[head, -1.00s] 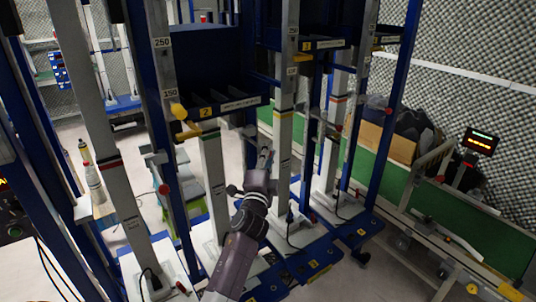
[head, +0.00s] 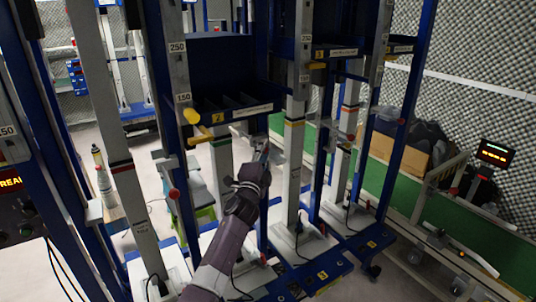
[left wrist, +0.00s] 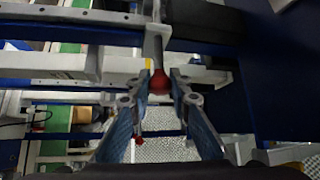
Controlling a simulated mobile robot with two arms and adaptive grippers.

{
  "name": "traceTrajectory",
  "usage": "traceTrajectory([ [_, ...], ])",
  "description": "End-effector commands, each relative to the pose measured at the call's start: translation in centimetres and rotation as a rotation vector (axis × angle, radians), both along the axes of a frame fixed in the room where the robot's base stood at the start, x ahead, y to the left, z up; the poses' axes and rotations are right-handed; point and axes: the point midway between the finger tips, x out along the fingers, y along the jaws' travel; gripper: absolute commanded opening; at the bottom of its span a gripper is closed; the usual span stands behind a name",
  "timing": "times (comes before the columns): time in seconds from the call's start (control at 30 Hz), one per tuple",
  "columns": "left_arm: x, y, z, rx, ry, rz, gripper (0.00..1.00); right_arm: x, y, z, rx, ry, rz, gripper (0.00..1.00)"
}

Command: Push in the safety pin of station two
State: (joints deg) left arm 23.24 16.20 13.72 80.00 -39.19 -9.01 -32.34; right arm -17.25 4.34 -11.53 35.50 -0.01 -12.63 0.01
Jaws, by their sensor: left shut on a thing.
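The safety pin shows as a red ball knob (left wrist: 160,84) in the left wrist view, on a pale metal bracket with a yellow mark. My left gripper (left wrist: 160,76) is shut on this knob, one finger on each side. In the head view my left gripper (head: 263,155) reaches up beside a grey post, below the shelf of station two (head: 232,114), which bears a yellow "2" label. The knob is hidden there behind the gripper. How far in the pin sits cannot be told. My right gripper is not in view.
Two yellow handles (head: 196,126) stick out left of the shelf. Another red knob (head: 174,193) sits on a blue post at left. Grey and blue posts crowd around my arm. A green conveyor (head: 399,201) runs along the right, with a lit display (head: 495,152).

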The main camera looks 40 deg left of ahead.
Motion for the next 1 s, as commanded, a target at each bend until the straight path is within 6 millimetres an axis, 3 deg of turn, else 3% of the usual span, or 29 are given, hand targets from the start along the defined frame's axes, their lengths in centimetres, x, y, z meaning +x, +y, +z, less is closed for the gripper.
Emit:
traceTrajectory([
  [0.13,-0.1,0.2,0.3,0.001,-0.002,0.005,0.0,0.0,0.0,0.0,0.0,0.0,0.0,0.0],
  [0.17,-0.1,0.2,0.3,0.001,-0.002,0.005,0.2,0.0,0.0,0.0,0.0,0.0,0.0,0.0],
  [0.33,-0.1,0.2,0.3,0.001,-0.003,0.005,0.37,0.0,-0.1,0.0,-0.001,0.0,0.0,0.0],
  [0.73,-0.8,-0.3,0.0,0.001,-0.001,0.002,0.37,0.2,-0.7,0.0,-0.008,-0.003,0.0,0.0],
  [1.0,-4.8,-2.0,-1.0,0.0,-0.001,0.002,0.37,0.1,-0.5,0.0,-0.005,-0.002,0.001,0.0],
])
